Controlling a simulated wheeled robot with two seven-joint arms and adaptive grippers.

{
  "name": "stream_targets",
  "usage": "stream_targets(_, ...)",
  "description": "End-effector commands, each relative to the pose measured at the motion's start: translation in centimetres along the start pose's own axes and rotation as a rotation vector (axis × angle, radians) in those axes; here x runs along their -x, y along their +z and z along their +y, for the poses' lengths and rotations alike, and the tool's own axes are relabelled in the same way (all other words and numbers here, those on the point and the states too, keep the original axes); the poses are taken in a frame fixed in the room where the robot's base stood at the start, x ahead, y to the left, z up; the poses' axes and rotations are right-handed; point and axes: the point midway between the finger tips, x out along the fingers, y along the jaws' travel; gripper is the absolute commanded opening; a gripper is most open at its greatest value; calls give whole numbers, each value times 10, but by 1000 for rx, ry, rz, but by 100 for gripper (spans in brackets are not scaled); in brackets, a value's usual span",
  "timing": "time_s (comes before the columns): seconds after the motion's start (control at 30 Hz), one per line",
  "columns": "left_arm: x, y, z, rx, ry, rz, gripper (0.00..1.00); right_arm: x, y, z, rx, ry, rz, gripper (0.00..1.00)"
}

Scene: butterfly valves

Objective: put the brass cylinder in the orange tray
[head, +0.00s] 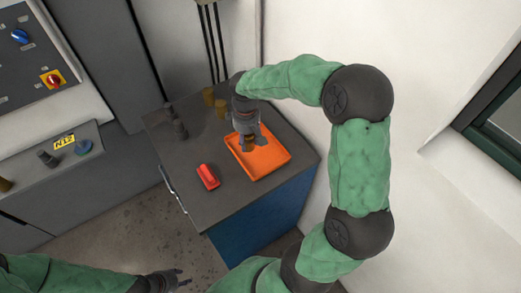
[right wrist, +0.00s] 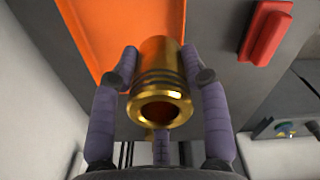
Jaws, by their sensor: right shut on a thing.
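The brass cylinder (right wrist: 163,85) is shiny, hollow at its near end and ringed with grooves. My right gripper (right wrist: 163,75) is shut on it, with fingers on both sides. In the head view my right gripper (head: 249,146) points down over the orange tray (head: 270,160), and the cylinder is partly hidden between the fingers. I cannot tell whether the cylinder touches the tray floor. The tray is shallow and its visible floor is bare; it also shows in the right wrist view (right wrist: 95,30). My left gripper (head: 178,279) is open and empty at the bottom, away from the cabinet.
A red block (head: 208,177) lies left of the tray on the grey cabinet top (head: 235,200). Two brass-coloured pieces (head: 221,108) and dark fittings (head: 176,124) stand toward the back. A grey bench (head: 60,170) with small parts is at left. The cabinet top's front is clear.

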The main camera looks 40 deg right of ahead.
Motion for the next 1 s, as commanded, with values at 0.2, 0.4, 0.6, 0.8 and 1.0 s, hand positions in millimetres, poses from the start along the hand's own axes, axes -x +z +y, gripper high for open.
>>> stream_targets(0.2,-8,0,-3,0,0,0,40,-33,16,24,-4,1,-1,0)
stream_targets(0.4,-10,0,-4,0,0,0,40,-47,22,34,-1,2,2,0)
stream_targets(0.6,-12,-1,-4,0,0,0,40,-54,26,40,-3,2,2,0)
stream_targets(0.8,-17,-1,-6,0,0,0,40,-79,28,42,-2,0,0,0)
stream_targets(1.0,-18,-1,-6,0,0,0,40,-89,27,43,-2,3,3,0)
